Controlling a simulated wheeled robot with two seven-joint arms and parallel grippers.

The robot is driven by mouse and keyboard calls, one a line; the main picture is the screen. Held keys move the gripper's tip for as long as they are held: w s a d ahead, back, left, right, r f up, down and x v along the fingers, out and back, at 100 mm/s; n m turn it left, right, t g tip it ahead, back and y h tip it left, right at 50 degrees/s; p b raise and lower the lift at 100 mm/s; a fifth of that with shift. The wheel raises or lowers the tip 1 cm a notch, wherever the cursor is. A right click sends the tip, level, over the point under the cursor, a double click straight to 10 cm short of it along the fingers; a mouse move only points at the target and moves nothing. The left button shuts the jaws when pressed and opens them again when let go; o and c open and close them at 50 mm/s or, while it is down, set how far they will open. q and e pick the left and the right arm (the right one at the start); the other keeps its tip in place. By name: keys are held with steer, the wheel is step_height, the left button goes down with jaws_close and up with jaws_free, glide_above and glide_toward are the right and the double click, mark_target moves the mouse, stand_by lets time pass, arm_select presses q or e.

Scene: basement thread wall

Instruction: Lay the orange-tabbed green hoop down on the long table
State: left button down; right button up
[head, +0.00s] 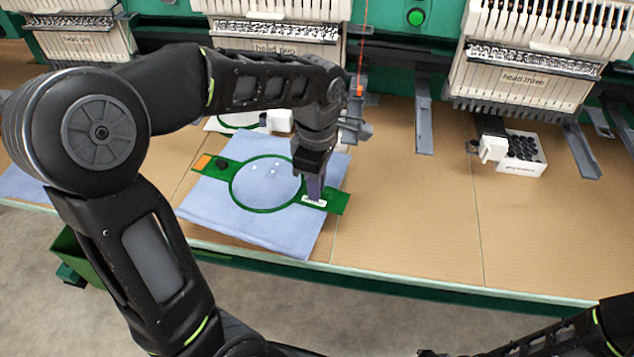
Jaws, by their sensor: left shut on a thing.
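The green hoop (233,193) is a ring with a flat bar on each side and an orange tab (203,162) at its left end. It appears flat, over a folded light blue cloth (255,232) on the long table (400,215). I cannot tell whether it touches the cloth or hangs just above. My left gripper (315,190) points down and is shut on the hoop's right bar, beside a white label. My right arm shows at the bottom right; its gripper is at most a sliver at the bottom edge, its jaws unreadable.
Embroidery heads (525,82) stand along the back, with grey arms reaching over the table. A white box of dark round pieces (525,155) sits at the right. Another green hoop (238,121) lies partly hidden behind my left arm. The table's middle right is bare.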

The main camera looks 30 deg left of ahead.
arm_select(q)
steer(key=shift+f, duration=0.1)
steer(key=shift+f+b, duration=2.15)
steer(key=shift+f, duration=0.5)
steer(key=c, duration=1.4)
jaws_free()
steer(key=shift+o, duration=0.2)
step_height(320, 180, up, 8)
steer(key=shift+f, duration=0.1)
